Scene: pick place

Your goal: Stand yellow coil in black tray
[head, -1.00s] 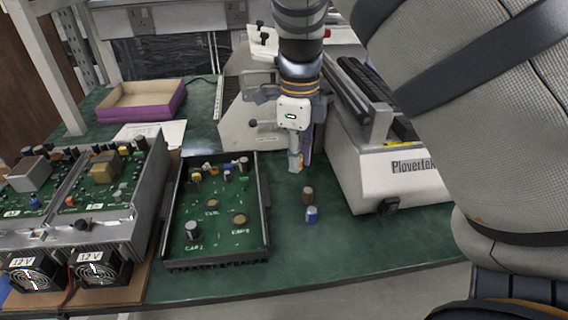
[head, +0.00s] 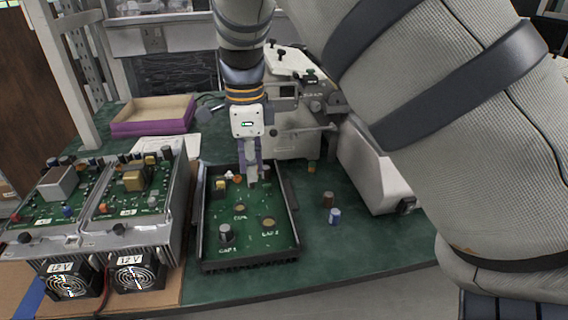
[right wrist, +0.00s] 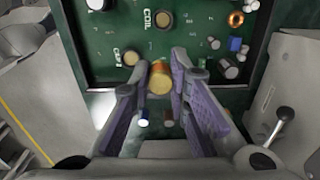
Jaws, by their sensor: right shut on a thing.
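The yellow coil (right wrist: 160,80), a short yellow-orange cylinder, sits between the fingertips of my right gripper (right wrist: 160,86) in the right wrist view. In the head view the right gripper (head: 253,178) points down over the back right part of the black tray (head: 294,222), and the coil is mostly hidden there. The tray holds a green board with bare round spots marked COIL (head: 240,208) and CAP 2 (head: 268,222). A grey capacitor (head: 226,232) stands at CAP 1. My left gripper is not in view.
Brown (head: 328,199) and blue (head: 335,216) cylinders stand on the table right of the tray. A metal-cased unit with fans (head: 137,275) is left, a white machine (head: 375,170) right, a purple box (head: 150,128) behind.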

